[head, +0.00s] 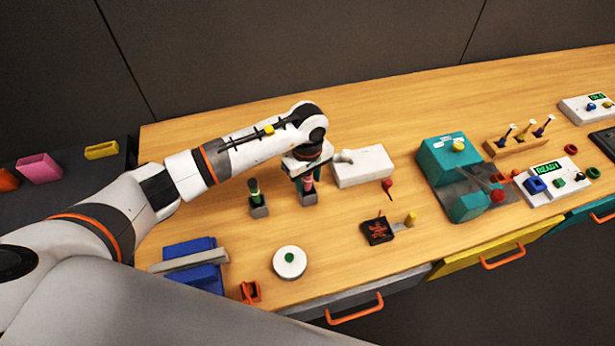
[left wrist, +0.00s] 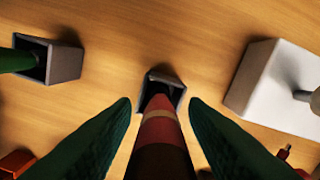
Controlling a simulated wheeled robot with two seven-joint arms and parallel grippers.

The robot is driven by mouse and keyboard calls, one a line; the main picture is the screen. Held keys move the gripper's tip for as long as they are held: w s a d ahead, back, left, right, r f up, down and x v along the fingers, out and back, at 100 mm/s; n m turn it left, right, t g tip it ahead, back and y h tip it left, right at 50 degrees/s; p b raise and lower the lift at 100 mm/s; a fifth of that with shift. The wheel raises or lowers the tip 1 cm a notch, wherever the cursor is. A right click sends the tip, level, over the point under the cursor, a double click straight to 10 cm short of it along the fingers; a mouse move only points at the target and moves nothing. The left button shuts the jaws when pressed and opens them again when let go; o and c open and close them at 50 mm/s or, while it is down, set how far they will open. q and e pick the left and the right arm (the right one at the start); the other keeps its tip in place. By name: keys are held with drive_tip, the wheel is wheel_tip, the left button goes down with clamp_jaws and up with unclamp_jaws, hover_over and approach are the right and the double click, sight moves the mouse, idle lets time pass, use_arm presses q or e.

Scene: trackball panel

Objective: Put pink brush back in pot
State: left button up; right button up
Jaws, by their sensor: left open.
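The pink brush (head: 309,184) stands roughly upright with its lower end at the mouth of a small grey pot (head: 308,199). In the left wrist view the brush (left wrist: 162,132) runs down to the opening of the pot (left wrist: 179,92); how deep it sits is hard to tell. My left gripper (head: 307,177) is over the pot, open. Its two dark green fingers (left wrist: 160,104) lie on either side of the brush, with gaps showing near the fingertips. My right gripper is not in view.
A green brush (head: 254,187) stands in another grey pot (head: 260,211) to the left. A white block (head: 364,167) is close on the right. A dark square pad (head: 377,231) and a white round button base (head: 290,263) are nearer the front edge.

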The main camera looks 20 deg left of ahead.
use_arm(q)
drive_tip(key=shift+r, duration=0.3)
wheel_tip(320, 180, up, 12)
drive_tip(key=shift+f+b, duration=0.15)
drive_tip(key=shift+b, duration=1.05)
